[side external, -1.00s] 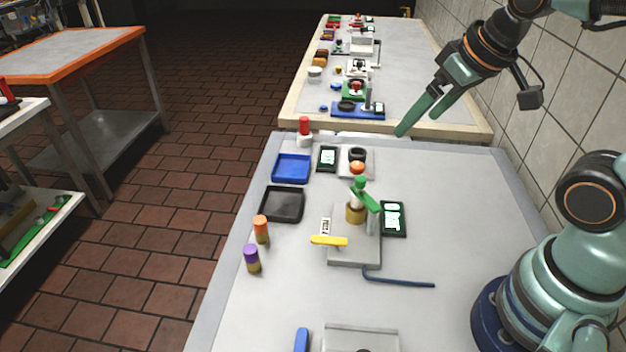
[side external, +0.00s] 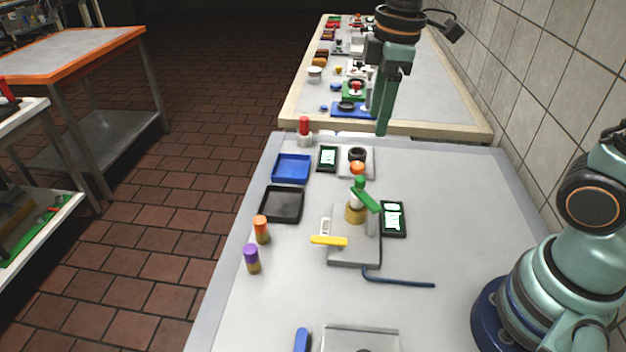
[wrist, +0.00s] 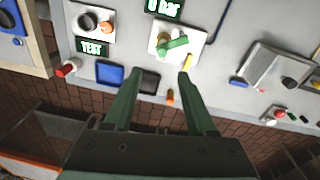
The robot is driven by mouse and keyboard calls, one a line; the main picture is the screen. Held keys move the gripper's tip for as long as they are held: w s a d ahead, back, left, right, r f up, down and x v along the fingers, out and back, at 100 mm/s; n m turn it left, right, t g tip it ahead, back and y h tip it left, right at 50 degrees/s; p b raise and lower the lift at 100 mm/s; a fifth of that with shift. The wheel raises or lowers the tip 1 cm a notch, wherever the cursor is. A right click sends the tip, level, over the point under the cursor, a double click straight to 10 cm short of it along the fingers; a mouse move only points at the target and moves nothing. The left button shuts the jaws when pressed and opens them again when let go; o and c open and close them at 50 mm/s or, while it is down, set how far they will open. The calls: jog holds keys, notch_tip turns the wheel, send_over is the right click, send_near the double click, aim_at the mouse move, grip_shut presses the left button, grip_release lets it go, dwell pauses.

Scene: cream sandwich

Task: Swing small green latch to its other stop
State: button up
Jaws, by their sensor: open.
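The small green latch (side external: 365,200) sits on top of a brass-coloured post on a light grey base plate (side external: 354,262). Its arm slants down to the right in the side view. It also shows in the wrist view (wrist: 176,45), beyond the fingertips. A yellow lever (side external: 328,240) is at the left of the same plate. My gripper (side external: 382,118) hangs high above the far end of the table, fingers pointing down, apart from the latch. In the wrist view my gripper (wrist: 160,75) has its two green fingers spread with nothing between them.
A display (side external: 393,218) stands right of the plate and a blue hose (side external: 400,282) lies in front. A blue tray (side external: 291,168), a black tray (side external: 282,204), and orange (side external: 261,229) and purple (side external: 251,258) capped cylinders are on the left.

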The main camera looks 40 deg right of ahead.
aim_at(361, 178)
jog(key=f, duration=0.4)
jog(key=w+f+n, duration=0.1)
jog(key=f, duration=0.3)
jog(key=a+f+n+g, duration=0.1)
jog(key=f, duration=0.4)
jog(key=shift+w+f, duration=0.1)
jog(key=shift+w, duration=0.1)
grip_shut()
